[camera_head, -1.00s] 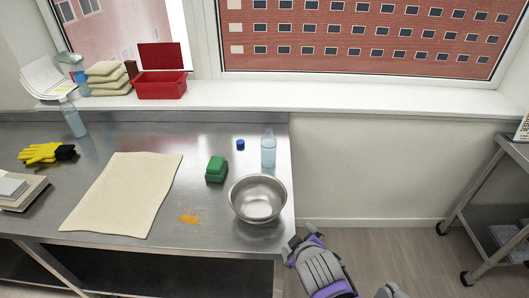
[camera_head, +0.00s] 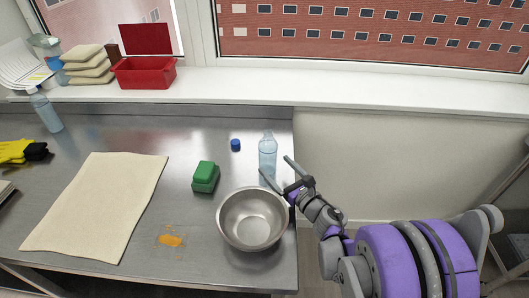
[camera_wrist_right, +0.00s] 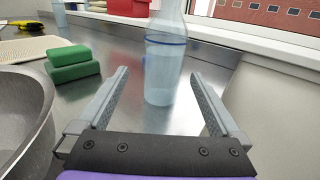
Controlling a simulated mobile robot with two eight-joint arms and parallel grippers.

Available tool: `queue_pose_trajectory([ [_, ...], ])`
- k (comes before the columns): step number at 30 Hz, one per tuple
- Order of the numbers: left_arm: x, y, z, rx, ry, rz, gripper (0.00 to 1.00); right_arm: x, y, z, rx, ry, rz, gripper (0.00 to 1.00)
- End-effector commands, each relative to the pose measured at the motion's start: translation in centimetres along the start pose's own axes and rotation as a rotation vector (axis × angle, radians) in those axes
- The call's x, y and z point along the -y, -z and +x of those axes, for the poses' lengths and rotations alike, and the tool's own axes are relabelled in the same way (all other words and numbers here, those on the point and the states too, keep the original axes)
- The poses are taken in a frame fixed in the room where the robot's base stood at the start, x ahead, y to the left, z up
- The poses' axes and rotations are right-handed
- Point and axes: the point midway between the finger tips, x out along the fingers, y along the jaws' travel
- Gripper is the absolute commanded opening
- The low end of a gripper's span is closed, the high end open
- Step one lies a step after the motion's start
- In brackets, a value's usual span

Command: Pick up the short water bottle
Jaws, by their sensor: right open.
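A clear, pale-blue water bottle (camera_head: 267,155) stands upright on the metal table near its right edge, behind the steel bowl. A second bottle (camera_head: 46,112) stands at the table's far left and looks taller. My right gripper (camera_head: 277,170) is open and empty, reaching in from the right at the near bottle. In the right wrist view the bottle (camera_wrist_right: 165,72) shows between the two spread fingers, with a gap on each side; how deep it sits between them is unclear. My left gripper is out of view.
The steel bowl (camera_head: 253,241) is just in front of the bottle, close to my right gripper. A green sponge block (camera_head: 205,177) and a blue cap (camera_head: 235,145) lie to the left. A beige cloth (camera_head: 95,205) and an orange spill (camera_head: 171,241) lie farther left.

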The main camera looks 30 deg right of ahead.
Motion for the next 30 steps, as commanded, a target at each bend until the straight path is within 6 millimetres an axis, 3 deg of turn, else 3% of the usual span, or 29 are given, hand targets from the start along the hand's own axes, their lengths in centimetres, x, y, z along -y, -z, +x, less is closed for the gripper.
queue_pose_trajectory([
  [6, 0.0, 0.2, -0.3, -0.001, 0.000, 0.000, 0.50, -0.1, -0.1, 3.6, 0.000, -0.002, 0.002, 1.00],
  [13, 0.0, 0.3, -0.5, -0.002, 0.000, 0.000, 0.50, 0.2, -0.2, 5.3, 0.000, 0.001, 0.003, 1.00],
  [21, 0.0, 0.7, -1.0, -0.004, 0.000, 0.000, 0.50, 0.4, -0.4, 9.2, 0.000, 0.000, 0.002, 1.00],
  [28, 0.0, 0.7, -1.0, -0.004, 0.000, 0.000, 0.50, 0.4, -0.4, 9.4, 0.000, 0.001, 0.002, 1.00],
  [30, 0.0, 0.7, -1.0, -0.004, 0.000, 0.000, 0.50, 0.4, -0.4, 9.4, 0.000, 0.001, 0.002, 0.89],
])
